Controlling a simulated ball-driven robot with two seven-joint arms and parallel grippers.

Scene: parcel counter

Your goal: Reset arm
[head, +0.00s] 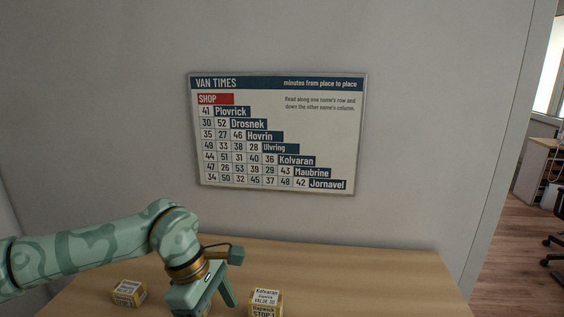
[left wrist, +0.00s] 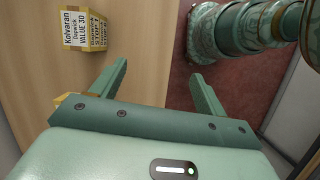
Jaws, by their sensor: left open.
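My left arm comes in from the left in the head view, and its gripper (head: 218,300) hangs over the counter, partly cut off by the bottom edge. In the left wrist view the two fingers of this gripper (left wrist: 160,72) stand apart with nothing between them, one over the counter and one past its edge. My right gripper is not in view.
On the wooden counter (head: 345,270) a box labelled Kolvaran (head: 265,298) stands right of the gripper; it also shows in the left wrist view (left wrist: 84,28). Another small box (head: 130,292) lies left, below my arm. A VAN TIMES board (head: 276,135) hangs on the wall.

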